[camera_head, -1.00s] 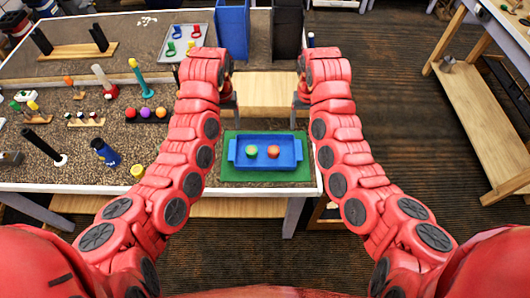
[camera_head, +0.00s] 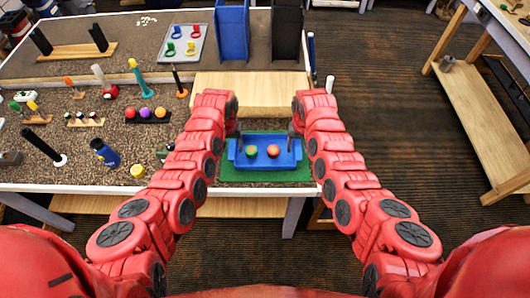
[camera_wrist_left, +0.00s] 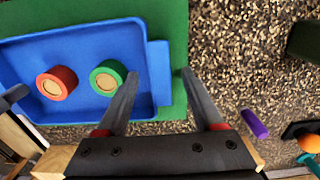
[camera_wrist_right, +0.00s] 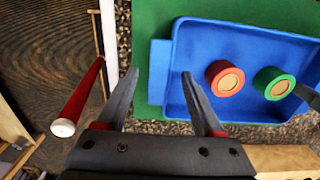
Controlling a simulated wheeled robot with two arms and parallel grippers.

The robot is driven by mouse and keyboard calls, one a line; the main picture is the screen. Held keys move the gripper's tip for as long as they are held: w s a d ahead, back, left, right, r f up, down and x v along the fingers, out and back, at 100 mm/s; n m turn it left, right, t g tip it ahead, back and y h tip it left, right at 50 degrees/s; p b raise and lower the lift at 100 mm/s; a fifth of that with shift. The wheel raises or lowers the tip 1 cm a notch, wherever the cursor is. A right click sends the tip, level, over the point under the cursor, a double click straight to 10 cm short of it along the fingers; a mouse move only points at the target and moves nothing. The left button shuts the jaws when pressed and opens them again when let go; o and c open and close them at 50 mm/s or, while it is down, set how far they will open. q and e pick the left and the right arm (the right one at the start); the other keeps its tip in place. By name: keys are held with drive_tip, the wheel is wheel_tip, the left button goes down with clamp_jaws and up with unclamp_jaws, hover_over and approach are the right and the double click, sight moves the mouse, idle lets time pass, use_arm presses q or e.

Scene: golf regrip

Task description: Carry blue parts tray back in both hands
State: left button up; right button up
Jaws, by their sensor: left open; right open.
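The blue parts tray (camera_head: 265,162) lies on a green mat (camera_head: 240,177) near the table's front edge. It holds a green round part (camera_head: 251,152) and a red round part (camera_head: 273,151). My left gripper (camera_head: 237,137) is open above the tray's left end; in the left wrist view its fingers (camera_wrist_left: 158,72) straddle the tray's end handle (camera_wrist_left: 159,72) from above. My right gripper (camera_head: 293,135) is open above the right end; in the right wrist view its fingers (camera_wrist_right: 158,72) straddle the other end handle (camera_wrist_right: 158,72). I cannot tell whether the fingers touch the tray.
A wooden block (camera_head: 250,92) stands behind the tray, with blue (camera_head: 232,32) and black (camera_head: 287,30) bins beyond. The table's right edge lies close to the mat.

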use_arm(q)
drive_tip(key=shift+f, duration=0.1)
use_arm(e)
drive_tip(key=shift+f, duration=0.15)
use_arm(q)
clamp_jaws()
use_arm(e)
clamp_jaws()
